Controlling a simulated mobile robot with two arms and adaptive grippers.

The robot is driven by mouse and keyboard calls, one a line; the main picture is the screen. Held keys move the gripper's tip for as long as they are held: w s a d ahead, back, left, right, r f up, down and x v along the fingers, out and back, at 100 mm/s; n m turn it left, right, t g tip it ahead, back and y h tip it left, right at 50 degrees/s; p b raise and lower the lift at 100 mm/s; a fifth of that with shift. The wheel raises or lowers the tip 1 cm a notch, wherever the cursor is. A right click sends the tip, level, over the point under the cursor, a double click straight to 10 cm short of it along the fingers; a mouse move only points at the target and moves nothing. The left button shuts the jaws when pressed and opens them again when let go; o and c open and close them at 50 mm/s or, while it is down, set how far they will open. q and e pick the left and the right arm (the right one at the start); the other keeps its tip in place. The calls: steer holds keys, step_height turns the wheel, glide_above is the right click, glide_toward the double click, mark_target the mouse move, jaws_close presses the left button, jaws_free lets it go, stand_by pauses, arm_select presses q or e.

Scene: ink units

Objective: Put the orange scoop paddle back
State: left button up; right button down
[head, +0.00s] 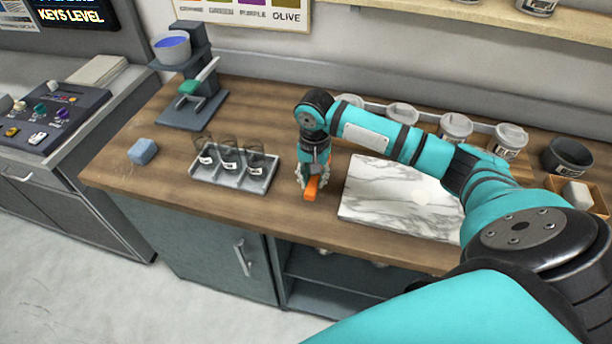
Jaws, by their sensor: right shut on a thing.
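The orange scoop paddle (311,189) is over the wooden counter, between the tray of dark jars and the white marble slab. My right gripper (313,178) points down and is shut on it. The gripper hides part of the paddle, and I cannot tell whether the paddle touches the counter. My left gripper is not in view.
A grey tray (262,184) with dark labelled jars stands left of the gripper. The marble slab (385,196) lies to the right. A blue block (143,151), a dark stand with a bowl (172,48), and several lidded tubs (455,127) stand around the counter.

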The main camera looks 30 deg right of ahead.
steer(key=shift+w+a, duration=0.1)
steer(key=shift+w, duration=0.7)
steer(key=shift+w+a+f, duration=0.1)
steer(key=shift+w, duration=0.4)
steer(key=shift+f+p, duration=0.3)
steer(key=shift+p, duration=0.1)
step_height(320, 180, down, 2)
steer(key=shift+w+f+p, duration=0.1)
steer(key=shift+f+p, duration=0.1)
steer(key=shift+p, duration=0.2)
steer(key=shift+f, duration=0.35)
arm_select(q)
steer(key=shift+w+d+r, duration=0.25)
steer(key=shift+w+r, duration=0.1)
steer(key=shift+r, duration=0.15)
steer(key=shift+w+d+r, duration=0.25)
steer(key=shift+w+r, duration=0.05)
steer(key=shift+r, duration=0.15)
arm_select(e)
steer(key=c, duration=1.1)
jaws_free()
